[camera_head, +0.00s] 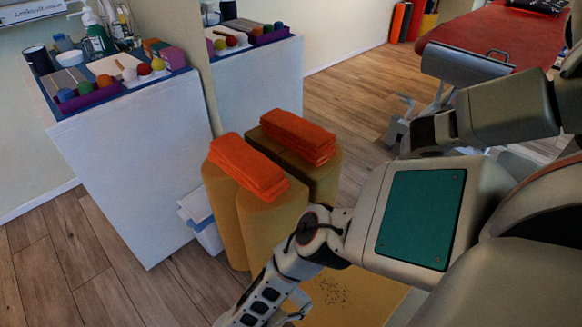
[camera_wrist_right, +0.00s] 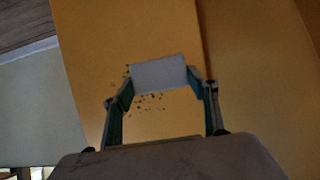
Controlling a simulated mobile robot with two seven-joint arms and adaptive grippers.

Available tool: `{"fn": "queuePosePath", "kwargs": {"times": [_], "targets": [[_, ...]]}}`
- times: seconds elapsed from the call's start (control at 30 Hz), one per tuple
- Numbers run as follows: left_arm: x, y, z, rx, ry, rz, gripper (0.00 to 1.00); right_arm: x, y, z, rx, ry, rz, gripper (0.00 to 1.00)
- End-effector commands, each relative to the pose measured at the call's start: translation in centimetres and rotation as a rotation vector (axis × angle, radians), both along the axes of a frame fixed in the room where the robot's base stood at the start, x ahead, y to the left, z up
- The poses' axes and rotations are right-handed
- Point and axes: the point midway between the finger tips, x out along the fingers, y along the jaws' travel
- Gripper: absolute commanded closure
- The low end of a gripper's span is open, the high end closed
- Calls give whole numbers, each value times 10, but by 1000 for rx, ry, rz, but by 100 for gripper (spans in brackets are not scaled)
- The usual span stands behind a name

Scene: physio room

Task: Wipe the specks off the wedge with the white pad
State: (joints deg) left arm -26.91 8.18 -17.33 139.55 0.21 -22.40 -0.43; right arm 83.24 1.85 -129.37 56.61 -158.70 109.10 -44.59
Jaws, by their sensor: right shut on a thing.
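The wedge (camera_head: 365,297) is a yellow-orange padded block at the bottom of the head view, partly hidden by my right arm. Dark specks (camera_head: 331,291) lie in a patch on its face. In the right wrist view, the white pad (camera_wrist_right: 158,73) is held between the fingertips of my right gripper (camera_wrist_right: 163,82), over the orange wedge surface (camera_wrist_right: 165,30). Specks (camera_wrist_right: 150,103) show beside and below the pad there. I cannot tell whether the pad touches the wedge. In the head view, my right gripper (camera_head: 292,315) is at the bottom edge and the pad is hidden. My left gripper is not visible.
Folded orange towels (camera_head: 248,166) lie on a yellow-orange roll (camera_head: 265,225) behind the wedge. A white cabinet (camera_head: 135,160) with bottles and a purple tray (camera_head: 92,98) stands left. A small white bin (camera_head: 205,225) sits between. A mirror repeats the towels and cabinet. Wooden floor (camera_head: 60,265) is clear at left.

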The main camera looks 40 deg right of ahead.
Motion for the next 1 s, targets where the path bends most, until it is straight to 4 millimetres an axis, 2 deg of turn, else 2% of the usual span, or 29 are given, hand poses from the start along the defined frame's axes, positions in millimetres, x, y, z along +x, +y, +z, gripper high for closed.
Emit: {"fn": "queuePosePath", "kwargs": {"times": [0.2,0.43,1.0], "targets": [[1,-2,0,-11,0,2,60,-1,-23,-8,0,5,-3,59],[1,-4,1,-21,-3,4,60,0,-40,-14,1,6,-2,59],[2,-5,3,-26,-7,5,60,2,-46,-14,2,3,0,59]]}}
